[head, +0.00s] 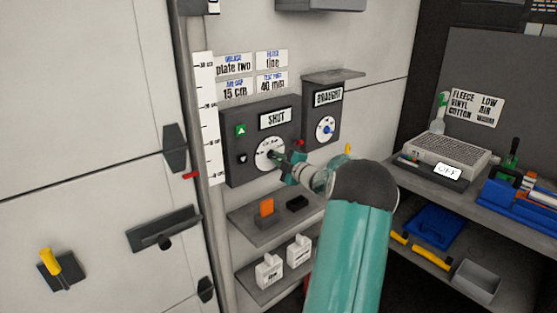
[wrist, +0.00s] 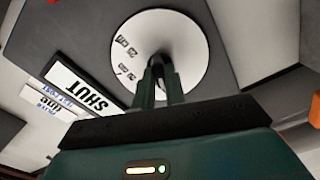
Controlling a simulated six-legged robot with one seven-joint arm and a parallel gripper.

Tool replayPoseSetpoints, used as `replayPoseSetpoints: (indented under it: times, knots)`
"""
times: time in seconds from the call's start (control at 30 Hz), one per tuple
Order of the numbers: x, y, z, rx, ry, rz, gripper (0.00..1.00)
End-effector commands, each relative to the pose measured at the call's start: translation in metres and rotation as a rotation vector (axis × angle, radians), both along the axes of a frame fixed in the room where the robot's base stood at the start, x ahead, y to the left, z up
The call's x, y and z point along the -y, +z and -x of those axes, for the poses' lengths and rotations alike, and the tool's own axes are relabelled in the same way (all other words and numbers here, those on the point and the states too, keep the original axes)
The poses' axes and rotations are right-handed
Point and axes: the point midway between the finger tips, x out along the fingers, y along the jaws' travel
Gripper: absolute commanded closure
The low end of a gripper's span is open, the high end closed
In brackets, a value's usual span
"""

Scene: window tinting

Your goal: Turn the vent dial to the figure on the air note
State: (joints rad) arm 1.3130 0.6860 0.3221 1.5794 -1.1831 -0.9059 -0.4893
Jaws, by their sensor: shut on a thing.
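The white round dial (head: 264,149) is on the front of a dark grey wall box (head: 240,171) whose display reads SHUT (head: 275,118). In the wrist view the dial (wrist: 195,42) fills the top middle, with small cm figures at its left; 20 cm is the clearest. My gripper (head: 280,157) is shut on the dial's knob, and its fingers (wrist: 157,80) cover part of the face. The knob's pointing is hidden. The note (head: 233,90) above the box reads 15 cm; its small blue heading seems to say air gap.
Other notes read plate two (head: 234,65), fine (head: 271,59) and 40 mm (head: 271,84). A second box marked DRAUGHT (head: 328,97) with a smaller dial (head: 325,128) stands close at right. A ruler (head: 208,120) runs at left. A shelf (head: 245,229) lies below.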

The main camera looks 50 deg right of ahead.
Motion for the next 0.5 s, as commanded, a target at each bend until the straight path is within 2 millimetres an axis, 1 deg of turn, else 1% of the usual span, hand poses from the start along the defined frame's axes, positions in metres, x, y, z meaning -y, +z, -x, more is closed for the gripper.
replayPoseSetpoints:
  times: [0.27, 0.5]
  knots:
    - [-0.0004, 0.0005, -0.0002, 0.009, 0.001, -0.035, 1.00]
    - [-0.0006, 0.0005, -0.0004, 0.034, 0.001, -0.155, 1.00]
